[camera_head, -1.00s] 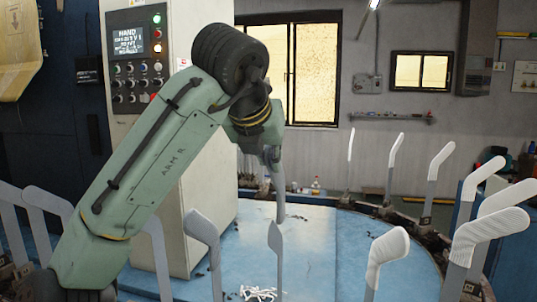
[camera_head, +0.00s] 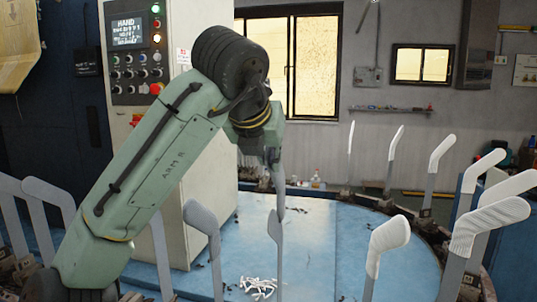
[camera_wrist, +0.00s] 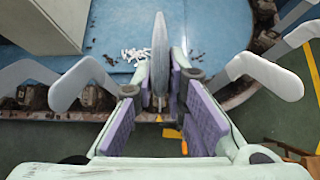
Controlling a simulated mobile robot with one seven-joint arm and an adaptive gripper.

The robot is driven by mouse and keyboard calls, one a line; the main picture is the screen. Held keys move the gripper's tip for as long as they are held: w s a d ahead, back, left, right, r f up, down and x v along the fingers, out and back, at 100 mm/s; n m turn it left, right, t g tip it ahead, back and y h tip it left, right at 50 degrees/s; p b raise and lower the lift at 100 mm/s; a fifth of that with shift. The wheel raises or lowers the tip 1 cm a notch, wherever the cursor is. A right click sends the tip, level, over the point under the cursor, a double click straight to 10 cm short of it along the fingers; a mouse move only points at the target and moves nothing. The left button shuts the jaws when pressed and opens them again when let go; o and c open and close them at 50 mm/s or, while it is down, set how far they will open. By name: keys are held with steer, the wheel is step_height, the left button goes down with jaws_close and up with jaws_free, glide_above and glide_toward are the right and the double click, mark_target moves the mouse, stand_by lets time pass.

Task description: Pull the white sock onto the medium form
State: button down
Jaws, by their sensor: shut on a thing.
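My gripper (camera_head: 272,158) is above the middle of the blue table in the head view. Its purple-padded fingers show in the wrist view (camera_wrist: 163,90), on either side of a long pale strip (camera_wrist: 160,52) that looks like the white sock. In the head view a thin strip (camera_head: 281,195) hangs below the gripper. Its lower end appears close to the tip of a slim grey upright form (camera_head: 275,245); I cannot tell whether they touch. Which form is the medium one is not clear.
Bare grey forms stand at left (camera_head: 205,235). Whitish, ribbed-looking forms stand at right (camera_head: 390,240). White scraps (camera_head: 258,288) lie on the blue table (camera_head: 320,250). A control cabinet (camera_head: 165,170) rises behind my arm. In the wrist view, forms flank the gripper at left (camera_wrist: 82,85) and right (camera_wrist: 262,75).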

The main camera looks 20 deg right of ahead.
mark_target(269, 225)
steer(key=shift+f+b, duration=3.85)
steer(key=shift+f, duration=3.45)
steer(key=c, duration=1.5)
jaws_free()
steer(key=shift+c, duration=0.2)
steer(key=shift+r, duration=0.1)
steer(key=v, duration=1.2)
